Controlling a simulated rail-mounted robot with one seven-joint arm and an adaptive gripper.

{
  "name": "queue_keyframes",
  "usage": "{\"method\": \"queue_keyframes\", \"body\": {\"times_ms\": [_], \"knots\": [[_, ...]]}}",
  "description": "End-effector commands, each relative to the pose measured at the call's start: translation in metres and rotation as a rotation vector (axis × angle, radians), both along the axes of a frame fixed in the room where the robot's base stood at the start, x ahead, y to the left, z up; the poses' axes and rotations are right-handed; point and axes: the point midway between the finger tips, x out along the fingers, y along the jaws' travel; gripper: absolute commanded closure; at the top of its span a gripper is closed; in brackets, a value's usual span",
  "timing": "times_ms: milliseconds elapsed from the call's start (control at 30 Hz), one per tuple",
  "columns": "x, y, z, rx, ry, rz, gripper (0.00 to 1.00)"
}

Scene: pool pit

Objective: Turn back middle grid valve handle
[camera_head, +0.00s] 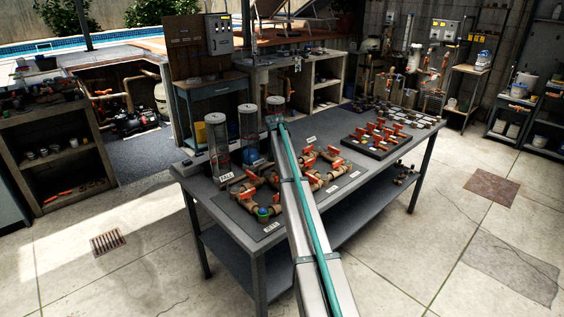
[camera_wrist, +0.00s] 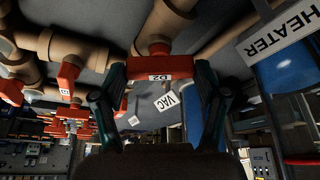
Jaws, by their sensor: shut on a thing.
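The brown pipe grid (camera_head: 262,208) with several red valve handles lies on a dark board on the workbench in the head view. My arm crosses over it and hides part of it. In the wrist view, a red handle with a tag that seems to read "02" (camera_wrist: 160,77) sits below a brown valve body (camera_wrist: 155,45). My gripper (camera_wrist: 161,82) has one dark finger on each side of this handle and is shut on it. In the head view my gripper is hard to make out at the far end of the arm.
Clear cylinders stand along the bench's back edge, one labelled at its foot (camera_head: 218,148). A tray of red-handled valves (camera_head: 378,140) is to the right. In the wrist view, a "VAC" tag (camera_wrist: 167,101), a "HEATER" sign (camera_wrist: 290,30) and another red handle (camera_wrist: 67,76) are close by.

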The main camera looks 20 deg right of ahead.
Motion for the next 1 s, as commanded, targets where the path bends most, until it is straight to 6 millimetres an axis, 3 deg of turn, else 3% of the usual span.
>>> {"method": "queue_keyframes", "body": {"times_ms": [500, 1000], "knots": [[0.0033, 0.0011, -0.0004, 0.000, 0.000, -0.420, 0.62], [0.0027, 0.0015, 0.0006, 0.001, -0.002, -0.550, 0.62]]}}
